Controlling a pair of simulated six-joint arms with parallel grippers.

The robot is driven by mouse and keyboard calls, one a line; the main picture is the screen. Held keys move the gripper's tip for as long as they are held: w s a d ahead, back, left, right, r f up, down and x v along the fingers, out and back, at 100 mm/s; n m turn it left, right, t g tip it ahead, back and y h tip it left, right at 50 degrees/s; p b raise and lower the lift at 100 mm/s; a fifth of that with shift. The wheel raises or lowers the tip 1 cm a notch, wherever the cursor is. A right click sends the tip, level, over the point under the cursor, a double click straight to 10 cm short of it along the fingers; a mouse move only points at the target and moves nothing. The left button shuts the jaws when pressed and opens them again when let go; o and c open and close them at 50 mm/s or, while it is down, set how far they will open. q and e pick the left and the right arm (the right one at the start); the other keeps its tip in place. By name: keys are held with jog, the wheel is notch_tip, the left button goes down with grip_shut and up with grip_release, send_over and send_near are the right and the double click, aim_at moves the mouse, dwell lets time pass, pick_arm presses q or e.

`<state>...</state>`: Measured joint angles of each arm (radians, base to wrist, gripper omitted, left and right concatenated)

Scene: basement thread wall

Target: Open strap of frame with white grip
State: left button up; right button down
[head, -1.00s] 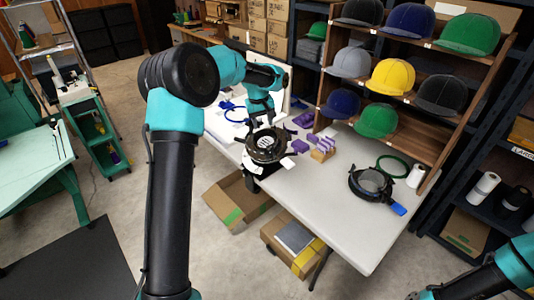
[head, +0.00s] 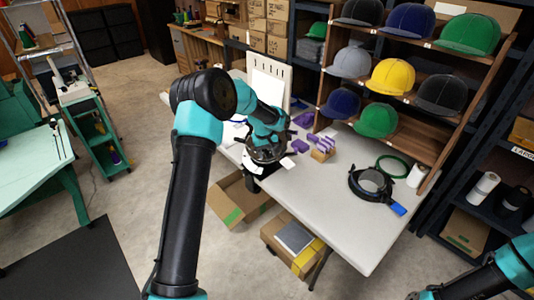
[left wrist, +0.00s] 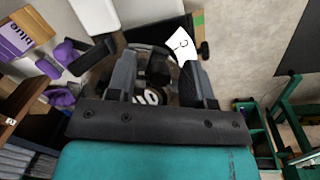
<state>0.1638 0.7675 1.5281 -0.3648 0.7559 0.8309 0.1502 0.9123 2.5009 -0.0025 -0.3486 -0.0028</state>
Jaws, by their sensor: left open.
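The black round frame with the white grip (head: 288,162) stands near the left edge of the white table, on a dark holder. In the left wrist view its white grip (left wrist: 181,44) sticks out past the dark ring. My left gripper (head: 266,138) is right above this frame and hides part of it. In the left wrist view my left gripper (left wrist: 157,62) is open, its two fingers apart with the ring behind and between them. I cannot make out the strap or whether the fingers touch it. My right gripper (head: 418,296) shows only partly at the bottom right.
A second black frame with a blue grip (head: 397,208) lies on the white table (head: 335,215), near a green ring (head: 393,167). Purple pieces in a wooden block (head: 322,150) stand behind. A cap shelf (head: 440,135) borders the back. The table's front is clear.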

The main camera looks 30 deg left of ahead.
pick_arm(q)
jog(key=shift+f, duration=0.2)
grip_shut()
dwell(0.4)
